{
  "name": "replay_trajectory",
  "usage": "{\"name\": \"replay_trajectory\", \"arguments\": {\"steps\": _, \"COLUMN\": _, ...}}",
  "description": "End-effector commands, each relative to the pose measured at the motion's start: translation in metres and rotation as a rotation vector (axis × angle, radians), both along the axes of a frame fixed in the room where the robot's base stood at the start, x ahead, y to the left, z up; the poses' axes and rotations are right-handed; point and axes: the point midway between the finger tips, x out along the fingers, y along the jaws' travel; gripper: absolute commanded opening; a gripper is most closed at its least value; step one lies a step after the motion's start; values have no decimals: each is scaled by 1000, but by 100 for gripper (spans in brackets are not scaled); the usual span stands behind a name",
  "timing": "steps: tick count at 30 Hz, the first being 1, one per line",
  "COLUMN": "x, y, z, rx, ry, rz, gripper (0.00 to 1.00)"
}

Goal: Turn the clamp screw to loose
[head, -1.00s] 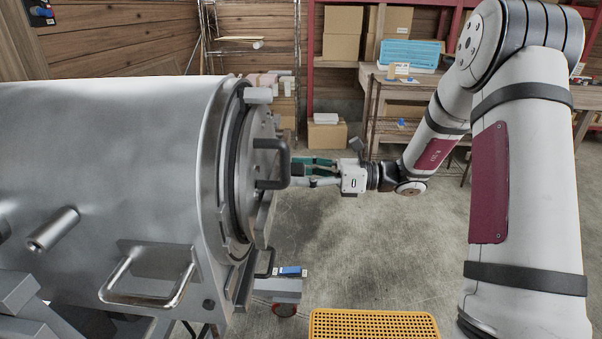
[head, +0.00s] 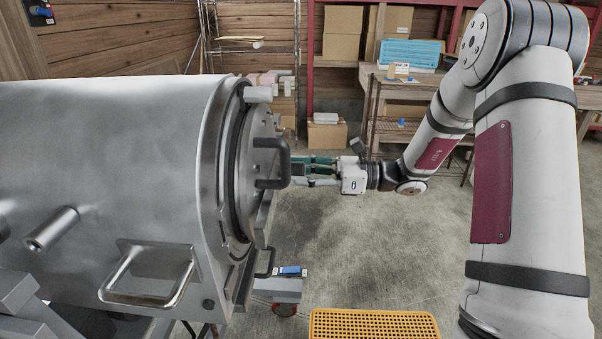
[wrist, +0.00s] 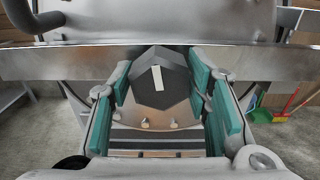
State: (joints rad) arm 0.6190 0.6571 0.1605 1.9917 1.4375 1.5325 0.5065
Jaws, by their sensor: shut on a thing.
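The clamp screw (wrist: 176,72) shows in the wrist view as a dark grey six-sided knob with a white line on its face. The line is close to upright, leaning slightly. It sits at the metal rim of the big drum's round door (head: 258,160). My gripper (wrist: 160,78) has one green-padded finger on each side of the knob and is shut on it. In the head view my gripper (head: 298,168) reaches in from the right, past the dark door handle (head: 273,183). The knob is hidden there behind the door and handle.
The steel drum (head: 110,150) fills the left, with a bar handle (head: 150,301) on its side. A yellow perforated crate (head: 373,324) stands at the bottom. Shelves and a table with a blue crate (head: 410,54) stand behind. Floor right of the drum is open.

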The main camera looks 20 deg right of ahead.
Motion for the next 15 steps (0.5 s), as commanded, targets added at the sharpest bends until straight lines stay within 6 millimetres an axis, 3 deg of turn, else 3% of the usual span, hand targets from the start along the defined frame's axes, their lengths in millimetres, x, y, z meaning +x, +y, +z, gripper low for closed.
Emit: {"name": "replay_trajectory", "arguments": {"steps": 15, "x": 0, "y": 1, "z": 0, "rx": -181, "ry": -440, "rz": 1, "gripper": 16}}
